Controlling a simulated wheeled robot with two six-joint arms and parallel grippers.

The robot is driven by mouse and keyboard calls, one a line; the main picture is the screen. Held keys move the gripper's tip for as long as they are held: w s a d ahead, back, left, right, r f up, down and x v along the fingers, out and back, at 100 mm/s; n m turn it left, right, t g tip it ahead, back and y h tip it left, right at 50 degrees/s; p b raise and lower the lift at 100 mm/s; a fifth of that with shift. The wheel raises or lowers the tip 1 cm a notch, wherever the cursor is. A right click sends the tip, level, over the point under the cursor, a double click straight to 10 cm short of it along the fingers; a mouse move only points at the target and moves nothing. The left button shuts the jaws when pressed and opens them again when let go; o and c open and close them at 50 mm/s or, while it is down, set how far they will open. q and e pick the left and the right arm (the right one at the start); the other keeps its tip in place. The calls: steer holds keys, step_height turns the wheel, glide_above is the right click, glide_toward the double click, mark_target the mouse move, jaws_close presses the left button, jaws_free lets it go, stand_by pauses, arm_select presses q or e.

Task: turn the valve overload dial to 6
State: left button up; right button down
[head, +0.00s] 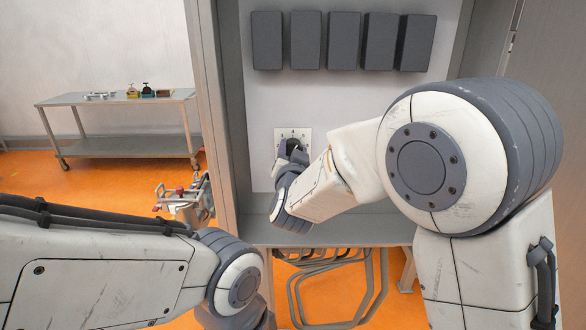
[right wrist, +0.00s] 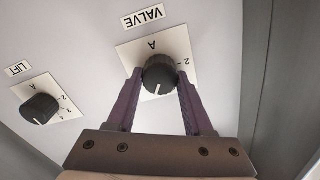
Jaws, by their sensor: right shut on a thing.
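The valve dial (right wrist: 160,72) is a black ribbed knob with a white pointer line on a cream scale plate (right wrist: 128,50) under an upside-down VALVE label (right wrist: 146,15). My right gripper (right wrist: 161,80) has its two purple fingers on either side of the knob, shut on it. The pointer aims toward the bottom of the right wrist view, between the fingers. An "A" and a "2" show on the plate; its lower part is hidden. In the head view the right gripper (head: 291,154) covers much of the cream plate (head: 305,134). My left gripper is out of view.
A LIFT dial (right wrist: 40,108) sits on the same grey panel, left of the valve dial in the right wrist view. Several dark boxes (head: 305,40) line the panel's top. A metal cart (head: 120,100) stands at the back left.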

steer(key=shift+d+f+m+b, duration=0.1)
steer(key=shift+m+b, duration=2.75)
steer(key=shift+b, duration=0.45)
steer(key=shift+d+f+m+b, duration=0.1)
steer(key=shift+m+b, duration=2.75)
steer(key=shift+b, duration=0.4)
steer(key=shift+c, duration=1.5)
jaws_free()
steer(key=shift+s+a, duration=0.1)
steer(key=s+b, duration=0.1)
steer(key=s, duration=0.9)
steer(key=shift+s, duration=0.2)
